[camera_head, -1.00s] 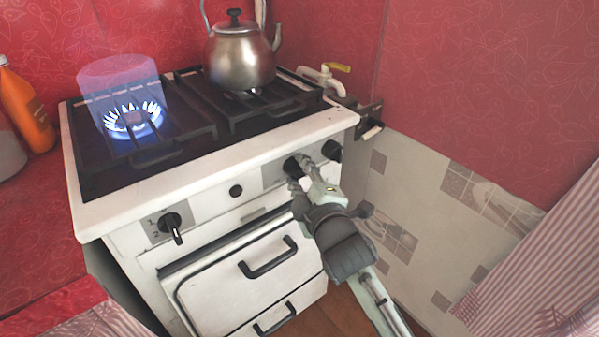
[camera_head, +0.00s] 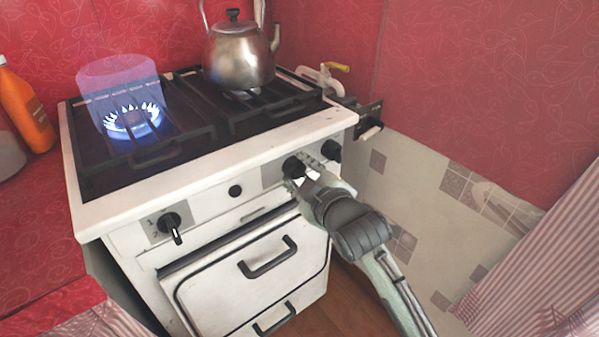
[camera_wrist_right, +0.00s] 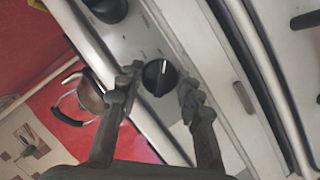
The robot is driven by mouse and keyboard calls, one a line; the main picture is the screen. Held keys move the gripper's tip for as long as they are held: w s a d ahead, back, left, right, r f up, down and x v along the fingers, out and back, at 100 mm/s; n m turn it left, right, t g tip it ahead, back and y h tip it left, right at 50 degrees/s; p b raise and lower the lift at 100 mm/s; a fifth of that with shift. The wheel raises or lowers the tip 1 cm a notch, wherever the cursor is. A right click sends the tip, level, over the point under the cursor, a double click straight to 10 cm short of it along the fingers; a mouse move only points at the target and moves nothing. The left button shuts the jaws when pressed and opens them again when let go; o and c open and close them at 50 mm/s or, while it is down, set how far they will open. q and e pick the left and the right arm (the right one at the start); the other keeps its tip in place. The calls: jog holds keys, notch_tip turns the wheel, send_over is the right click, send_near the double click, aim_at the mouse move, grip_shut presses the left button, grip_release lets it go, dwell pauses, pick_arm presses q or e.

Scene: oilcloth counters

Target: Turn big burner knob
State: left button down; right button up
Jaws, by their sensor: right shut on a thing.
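The white stove (camera_head: 110,218) has black knobs along its front panel. My right gripper (camera_head: 302,172) is at the round black burner knob (camera_head: 292,167), the second from the right. The left burner (camera_head: 133,119) is lit with blue flames. My left gripper is not in view.
A metal kettle (camera_head: 240,55) stands on the rear right grate. A translucent purple cylinder (camera_head: 118,78) is over the lit burner. Oven handles (camera_head: 268,258) stick out below the panel. A yellow-handled gas valve (camera_head: 336,67) and tiled wall (camera_head: 410,185) are at the right.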

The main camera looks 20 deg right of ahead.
jog(key=o, duration=1.1)
jog(key=shift+o, duration=0.2)
jog(key=v, duration=0.7)
jog(key=shift+s, duration=0.25)
